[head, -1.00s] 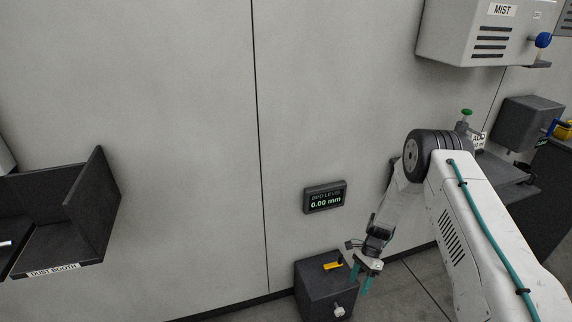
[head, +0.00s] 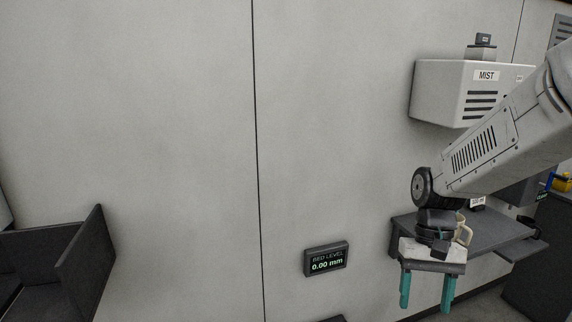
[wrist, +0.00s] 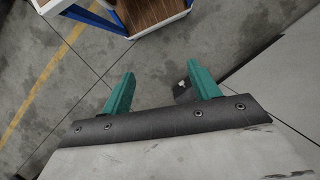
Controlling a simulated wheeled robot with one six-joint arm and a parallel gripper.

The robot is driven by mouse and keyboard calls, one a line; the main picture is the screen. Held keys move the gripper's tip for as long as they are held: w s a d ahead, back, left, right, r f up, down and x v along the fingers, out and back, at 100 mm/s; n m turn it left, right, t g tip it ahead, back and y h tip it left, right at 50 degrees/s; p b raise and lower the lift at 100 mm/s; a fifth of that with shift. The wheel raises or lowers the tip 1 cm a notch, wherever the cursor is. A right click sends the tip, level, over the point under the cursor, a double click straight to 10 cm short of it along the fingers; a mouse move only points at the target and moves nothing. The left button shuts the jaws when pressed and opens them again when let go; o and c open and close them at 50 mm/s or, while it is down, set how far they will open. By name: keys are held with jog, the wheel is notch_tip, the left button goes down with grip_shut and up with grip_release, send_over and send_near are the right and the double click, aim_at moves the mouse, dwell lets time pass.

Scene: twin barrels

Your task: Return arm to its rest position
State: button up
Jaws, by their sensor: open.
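My gripper (head: 427,290) hangs below my raised white arm at the right of the head view, its teal fingers pointing down. The fingers are spread apart with nothing between them. In the wrist view my gripper (wrist: 160,90) also shows two separate teal fingers above the grey floor. It is in front of a dark wall shelf (head: 495,232).
A white MIST box (head: 450,92) hangs on the wall above the shelf. A cream mug (head: 463,231) shows close behind my wrist. A BED LEVEL display (head: 326,259) reads 0.00 mm. A dark booth (head: 80,265) is at left. A wood-topped blue-framed unit (wrist: 145,14) stands on the floor.

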jog(key=s+r+n+t, duration=0.1)
jog(key=s+r+t, duration=0.1)
jog(key=s+r, duration=0.3)
jog(key=s+r+n+t+h, duration=0.1)
jog(key=s+r+t, duration=0.2)
jog(key=s+r, duration=0.3)
jog(key=s, duration=0.4)
jog(key=shift+s, duration=0.25)
dwell(1.2)
